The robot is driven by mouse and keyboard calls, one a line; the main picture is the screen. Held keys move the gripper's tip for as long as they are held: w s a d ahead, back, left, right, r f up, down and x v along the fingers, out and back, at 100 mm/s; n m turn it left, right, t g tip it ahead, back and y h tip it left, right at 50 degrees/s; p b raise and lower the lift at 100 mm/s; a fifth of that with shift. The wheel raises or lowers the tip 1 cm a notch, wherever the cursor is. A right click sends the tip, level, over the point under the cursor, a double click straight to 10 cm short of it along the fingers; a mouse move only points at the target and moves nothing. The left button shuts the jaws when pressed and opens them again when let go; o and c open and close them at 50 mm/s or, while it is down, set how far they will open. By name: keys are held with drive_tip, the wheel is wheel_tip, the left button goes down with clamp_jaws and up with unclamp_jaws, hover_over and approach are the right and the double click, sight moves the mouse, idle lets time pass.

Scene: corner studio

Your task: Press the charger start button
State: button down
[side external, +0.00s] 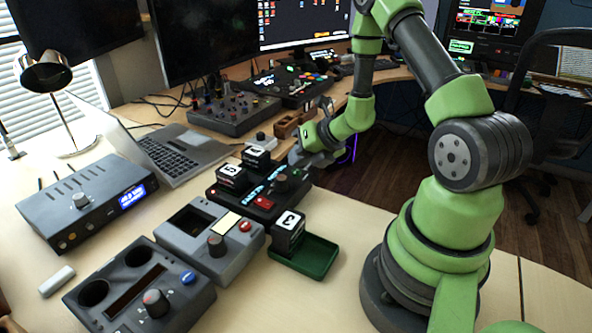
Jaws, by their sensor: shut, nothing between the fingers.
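A black unit (226,202) with white lettering stands mid-table and looks like the charger. Dark blocks with white numbered tops, one reading 5 (231,172), sit at its back left side. On its top are a red button (263,203) and a dark knob (281,184). Which control is the start button cannot be read. My gripper (294,160) is shut and empty, just behind and above the unit's back right end, apart from the red button. Its fingertips are small and partly unclear in this view.
A green tray (322,262) holds a numbered block (289,228) right of the unit. Grey consoles with a red button (245,226) and a blue button (187,277) stand in front. A grey power box (85,200) and laptop (185,150) are left. Bare table lies at front right.

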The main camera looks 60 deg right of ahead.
sight(298, 170)
drive_tip(key=shift+r, duration=0.1)
drive_tip(key=shift+r, duration=2.95)
drive_tip(key=s+a+r+n+g+y, duration=0.1)
drive_tip(key=s+a+r+n+y, duration=0.15)
drive_tip(key=a+r+n, duration=0.65)
drive_tip(key=s+a+r+n+g+y, duration=0.1)
drive_tip(key=a+r+n+y, duration=0.35)
drive_tip(key=n, duration=0.75)
drive_tip(key=s+a+r+n+h, duration=0.1)
drive_tip(key=s+r+n+h, duration=0.1)
drive_tip(key=s+n, duration=0.4)
drive_tip(key=s+a+r+n+h, duration=0.2)
drive_tip(key=s+n+h, duration=0.2)
drive_tip(key=n, duration=0.8)
drive_tip(key=shift+s+a+r+n, duration=0.25)
drive_tip(key=shift+s+r+n, duration=0.05)
drive_tip(key=shift+s, duration=0.7)
